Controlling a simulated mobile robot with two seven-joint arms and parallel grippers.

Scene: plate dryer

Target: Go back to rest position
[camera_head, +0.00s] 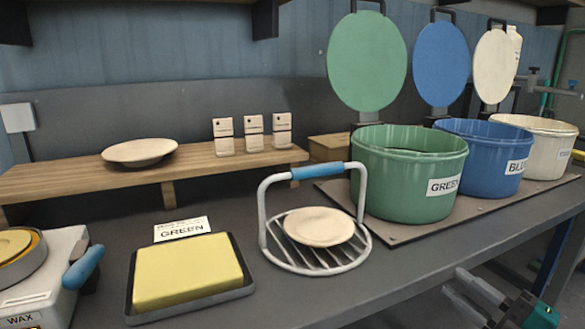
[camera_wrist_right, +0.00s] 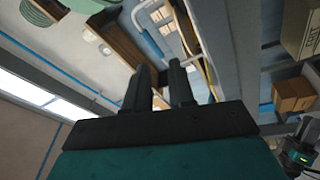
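My right gripper (camera_head: 468,292) is low at the bottom right of the head view, beyond the table's front edge and apart from everything on it. Its two dark fingers also show in the wrist view (camera_wrist_right: 158,74), spread with an empty gap between them. A wire rack (camera_head: 262,222) with a blue handle (camera_head: 318,171) stands on the table. A pale plate (camera_head: 319,227) lies in it. Another pale plate (camera_head: 139,152) lies on the wooden shelf (camera_head: 95,182).
Green (camera_head: 395,190), blue (camera_head: 478,170) and white (camera_head: 541,155) pots stand at the right, lids raised behind them. A yellow block (camera_head: 187,272) lies in a dark tray (camera_head: 250,283) at the front. A wax device (camera_head: 45,277) stands at the left. The table's front edge is near my right gripper.

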